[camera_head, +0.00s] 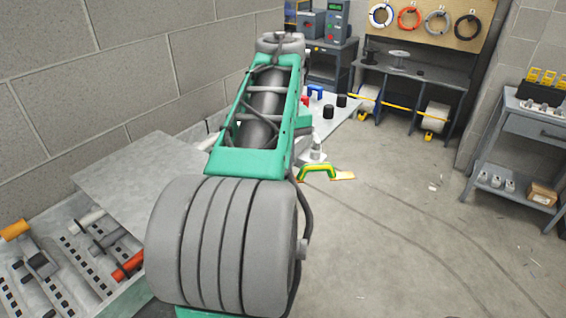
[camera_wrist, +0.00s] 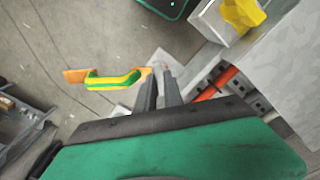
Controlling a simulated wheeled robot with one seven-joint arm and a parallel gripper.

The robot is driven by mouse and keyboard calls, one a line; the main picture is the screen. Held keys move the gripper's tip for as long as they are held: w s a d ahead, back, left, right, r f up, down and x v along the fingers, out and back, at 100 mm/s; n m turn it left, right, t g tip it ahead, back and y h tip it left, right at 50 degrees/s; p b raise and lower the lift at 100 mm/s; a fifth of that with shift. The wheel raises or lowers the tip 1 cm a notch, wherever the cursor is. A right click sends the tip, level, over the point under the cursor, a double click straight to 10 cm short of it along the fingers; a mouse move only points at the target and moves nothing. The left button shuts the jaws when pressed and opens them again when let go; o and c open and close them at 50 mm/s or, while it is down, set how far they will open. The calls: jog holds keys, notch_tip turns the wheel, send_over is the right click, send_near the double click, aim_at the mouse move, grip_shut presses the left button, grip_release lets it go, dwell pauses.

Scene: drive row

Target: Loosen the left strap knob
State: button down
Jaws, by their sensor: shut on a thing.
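A green-and-yellow strap (camera_head: 318,169) with copper-coloured ends arches just right of my arm in the head view. It also shows in the wrist view (camera_wrist: 112,80), left of my fingers. My gripper (camera_wrist: 158,75) is at the strap end nearest my arm, its two grey fingers close together. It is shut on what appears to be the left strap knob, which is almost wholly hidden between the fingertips. The strap's other end (camera_head: 343,175) lies to the right, and I cannot make out a knob there.
A grey sheet-metal surface (camera_head: 125,172) and an open section with red and orange cylinders stand at the left. In the wrist view, a yellow piece (camera_wrist: 243,12) on a pale block and an orange-red bar (camera_wrist: 217,82) are right of my fingers. The floor (camera_head: 400,230) at right is mostly clear.

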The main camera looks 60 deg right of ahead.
jog(key=c, duration=1.5)
grip_release()
jog(key=shift+o, duration=0.2)
jog(key=shift+r+p, duration=0.9)
jog(key=shift+r, duration=3)
